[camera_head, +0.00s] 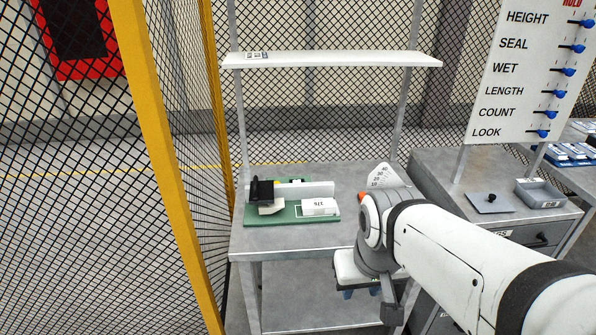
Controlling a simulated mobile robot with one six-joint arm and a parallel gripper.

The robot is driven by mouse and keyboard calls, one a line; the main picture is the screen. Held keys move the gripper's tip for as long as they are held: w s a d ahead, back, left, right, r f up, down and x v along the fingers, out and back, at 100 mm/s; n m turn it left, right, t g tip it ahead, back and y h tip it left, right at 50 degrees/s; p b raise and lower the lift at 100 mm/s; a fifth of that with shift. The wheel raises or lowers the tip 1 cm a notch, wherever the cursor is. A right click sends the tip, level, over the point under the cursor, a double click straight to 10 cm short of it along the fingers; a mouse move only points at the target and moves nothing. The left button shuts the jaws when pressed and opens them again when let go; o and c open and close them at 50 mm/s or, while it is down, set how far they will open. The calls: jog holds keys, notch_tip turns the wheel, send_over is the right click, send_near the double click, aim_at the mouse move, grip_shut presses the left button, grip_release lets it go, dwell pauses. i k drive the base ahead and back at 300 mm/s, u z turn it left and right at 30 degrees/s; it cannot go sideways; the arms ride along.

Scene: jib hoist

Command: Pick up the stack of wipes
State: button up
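A white block marked "276" (320,206) lies on a green board (290,221) on the grey bench. A smaller white piece (271,207) lies on the board to its left, beside a black part (262,190). I cannot tell for sure which of these is the stack of wipes. My gripper (360,293) hangs at the end of my white arm, to the right of the board and low in the picture, apart from both white items.
A white shelf (330,60) spans above the bench (285,245). A yellow post (160,150) and mesh fence stand at left. A sign with blue sliders (530,70), a grey tray (540,193) and a drawer cabinet (525,235) are at right.

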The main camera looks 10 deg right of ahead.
aim_at(319, 206)
jog(key=z, duration=0.05)
jog(key=i, duration=0.9)
jog(key=z, duration=1.65)
jog(key=k, duration=1.85)
jog(key=u, duration=0.45)
jog(key=i, duration=1)
jog(key=u, duration=0.05)
